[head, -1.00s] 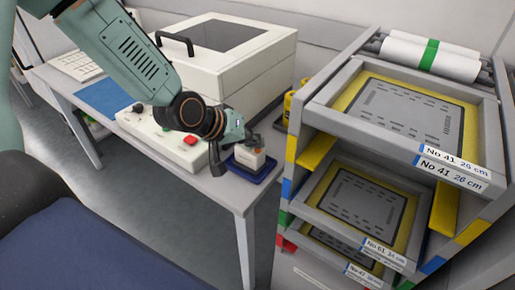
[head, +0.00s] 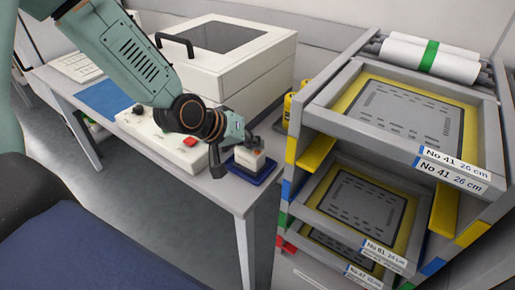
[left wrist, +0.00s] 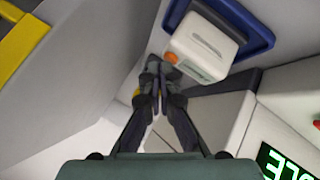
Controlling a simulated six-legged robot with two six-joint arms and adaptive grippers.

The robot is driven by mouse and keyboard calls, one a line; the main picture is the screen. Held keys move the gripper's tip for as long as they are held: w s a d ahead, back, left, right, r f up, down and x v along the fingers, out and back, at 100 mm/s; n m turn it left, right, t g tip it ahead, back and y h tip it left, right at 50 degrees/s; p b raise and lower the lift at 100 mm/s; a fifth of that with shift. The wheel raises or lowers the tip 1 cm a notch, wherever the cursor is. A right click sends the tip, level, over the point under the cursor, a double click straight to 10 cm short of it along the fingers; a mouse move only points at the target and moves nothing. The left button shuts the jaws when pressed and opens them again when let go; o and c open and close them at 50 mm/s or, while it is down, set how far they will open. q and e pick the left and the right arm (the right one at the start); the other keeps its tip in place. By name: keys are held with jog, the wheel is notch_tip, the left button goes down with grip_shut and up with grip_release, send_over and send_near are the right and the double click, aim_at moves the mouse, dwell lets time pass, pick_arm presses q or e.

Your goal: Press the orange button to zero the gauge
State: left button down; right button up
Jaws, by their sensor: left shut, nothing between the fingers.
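The gauge is a small white box (head: 247,160) in a blue tray (head: 262,176) at the near right corner of the table. In the left wrist view the gauge (left wrist: 207,45) shows its orange button (left wrist: 171,58) at its lower left edge. My left gripper (head: 252,143) is shut and empty, right at the gauge, and hides part of it in the head view. In the left wrist view its closed fingertips (left wrist: 160,68) are just below and left of the button. I cannot tell whether they touch it. My right gripper is not in view.
A white control panel with a red button (head: 190,141) lies left of the gauge. A large white lidded machine (head: 235,75) stands behind. A grey trolley (head: 345,128) with stacked frames stands close on the right. A green number display (left wrist: 285,163) shows in the left wrist view.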

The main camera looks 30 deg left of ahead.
aim_at(254, 154)
pick_arm(q)
jog(key=shift+r+p, duration=0.4)
jog(key=shift+r, duration=0.2)
jog(key=shift+r, duration=0.1)
notch_tip(254, 154, up, 5)
jog(key=p, duration=0.4)
jog(key=shift+p, duration=0.4)
jog(key=shift+s, duration=0.1)
dwell(0.3)
